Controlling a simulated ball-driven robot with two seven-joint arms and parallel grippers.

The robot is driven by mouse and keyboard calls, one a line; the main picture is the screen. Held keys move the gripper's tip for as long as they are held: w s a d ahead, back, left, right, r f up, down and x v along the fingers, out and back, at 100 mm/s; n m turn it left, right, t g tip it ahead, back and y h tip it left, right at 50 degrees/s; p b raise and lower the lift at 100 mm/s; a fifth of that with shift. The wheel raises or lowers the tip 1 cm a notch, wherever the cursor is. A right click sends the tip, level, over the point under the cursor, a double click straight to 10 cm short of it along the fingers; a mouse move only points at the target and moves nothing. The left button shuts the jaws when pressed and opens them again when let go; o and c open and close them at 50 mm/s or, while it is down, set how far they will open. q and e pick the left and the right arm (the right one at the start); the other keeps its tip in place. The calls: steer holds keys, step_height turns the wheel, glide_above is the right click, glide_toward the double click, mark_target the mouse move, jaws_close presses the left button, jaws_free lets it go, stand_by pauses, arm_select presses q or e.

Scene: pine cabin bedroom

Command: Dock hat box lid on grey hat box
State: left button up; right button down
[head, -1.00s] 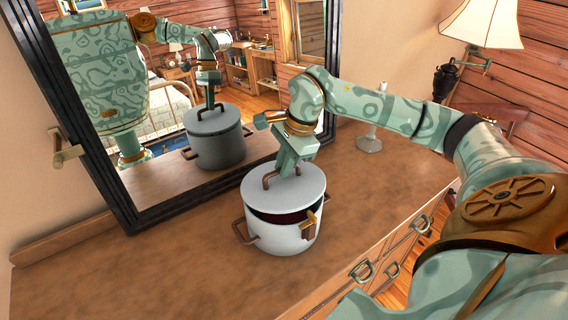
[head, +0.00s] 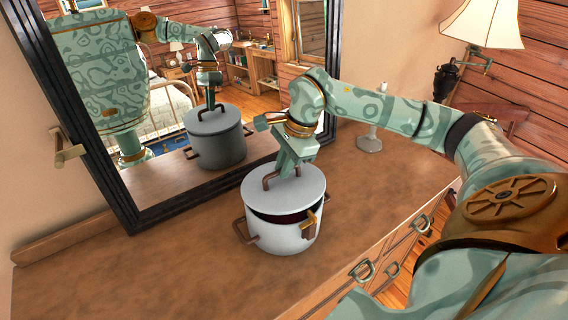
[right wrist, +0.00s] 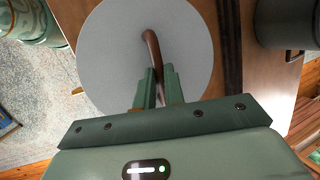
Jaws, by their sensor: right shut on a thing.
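The pale grey hat box (head: 284,238) stands upright on the dresser, with brown side handles and a brass-coloured piece at its right front. The hat box lid (head: 290,189) is a flat grey disc with a brown arched handle (head: 268,179). The lid is over the box mouth, with a dark gap under its front edge, so it is not flush there. Whether its back edge touches the rim is hidden. My right gripper (head: 288,170) is shut on the lid's handle. In the right wrist view, the fingers (right wrist: 154,90) grip the handle above the lid (right wrist: 112,50). My left gripper is out of view.
A dark-framed mirror (head: 108,190) stands behind the box and reflects the box and my body. A pale candlestick (head: 370,142) stands at the back right. The dresser top (head: 130,265) is clear to the left and front. Drawers (head: 390,262) lie below its front edge.

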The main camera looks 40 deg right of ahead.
steer(key=shift+f, duration=0.5)
steer(key=shift+s+f+b, duration=0.15)
steer(key=shift+f+b, duration=0.1)
steer(key=shift+b, duration=0.15)
steer(key=shift+s+a+f, duration=0.1)
steer(key=shift+s+f, duration=0.05)
steer(key=shift+w+r+p, duration=0.2)
steer(key=shift+r+p, duration=0.3)
steer(key=shift+p, duration=0.05)
steer(key=shift+r, duration=0.35)
steer(key=shift+w+r+p, duration=0.1)
steer(key=shift+p, duration=0.3)
steer(key=shift+f+b, duration=0.35)
steer(key=shift+f, duration=0.2)
